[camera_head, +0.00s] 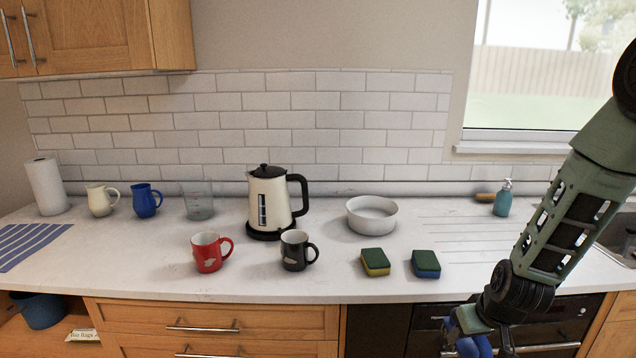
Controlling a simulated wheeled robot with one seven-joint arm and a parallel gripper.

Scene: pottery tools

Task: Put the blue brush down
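My gripper (482,334) hangs at the lower right, in front of the counter's front edge and the dark oven front. A blue thing (474,346), which I take to be the blue brush, sits between its fingers, and the gripper appears shut on it. Only part of the blue thing shows; the fingers cover some of it and the picture's bottom edge cuts close below. Its bristles cannot be made out. It is apart from the countertop (330,277).
Two sponges, one yellow-green (376,262) and one blue-green (426,264), lie near the front edge. A black mug (296,251), red mug (207,253), kettle (268,203) and white bowl (371,216) stand leftward. A soap bottle (503,199) stands behind. The ridged drainer area (465,226) looks clear.

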